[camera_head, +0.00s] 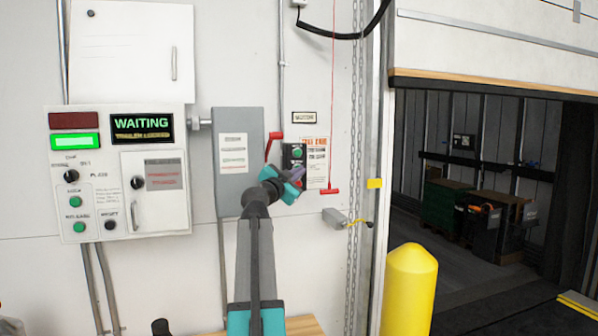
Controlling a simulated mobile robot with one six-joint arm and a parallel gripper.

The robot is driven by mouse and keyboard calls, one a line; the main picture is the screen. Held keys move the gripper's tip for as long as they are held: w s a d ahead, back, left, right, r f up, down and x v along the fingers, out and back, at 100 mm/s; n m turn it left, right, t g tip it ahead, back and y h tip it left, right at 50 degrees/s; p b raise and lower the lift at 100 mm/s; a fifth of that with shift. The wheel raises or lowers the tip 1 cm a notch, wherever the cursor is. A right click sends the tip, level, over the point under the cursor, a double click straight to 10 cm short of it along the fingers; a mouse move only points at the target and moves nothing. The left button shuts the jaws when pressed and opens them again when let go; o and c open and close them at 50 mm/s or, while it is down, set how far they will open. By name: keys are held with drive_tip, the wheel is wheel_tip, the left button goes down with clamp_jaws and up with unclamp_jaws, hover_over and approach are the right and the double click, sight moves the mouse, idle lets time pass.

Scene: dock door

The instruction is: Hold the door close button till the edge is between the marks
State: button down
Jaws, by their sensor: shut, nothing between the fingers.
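The small dark button box (288,163) is on the wall, with a green button (297,153) near its top. My gripper (297,180) is shut and empty in front of the box's lower part and hides it. I cannot tell whether its tip touches a button. The door (490,38) is partly raised, and its tan bottom edge (490,85) is high in the opening. A yellow piece (374,183) sits on the door frame below the edge's height; I cannot tell whether it is one of the marks.
A control panel (100,225) with a lit green lamp and a display reading "WAITING" is at left. A grey box (230,125) with a red lever (270,145) is beside the button box. A red pull cord (333,90) hangs at right. A yellow bollard (409,290) stands before the doorway.

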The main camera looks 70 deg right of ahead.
drive_tip(key=s+a, duration=0.1)
drive_tip(key=a, duration=0.1)
drive_tip(key=s+a+b, duration=0.1)
drive_tip(key=s+a, duration=0.1)
drive_tip(key=shift+s, duration=0.1)
idle(0.8)
drive_tip(key=shift+d, duration=0.1)
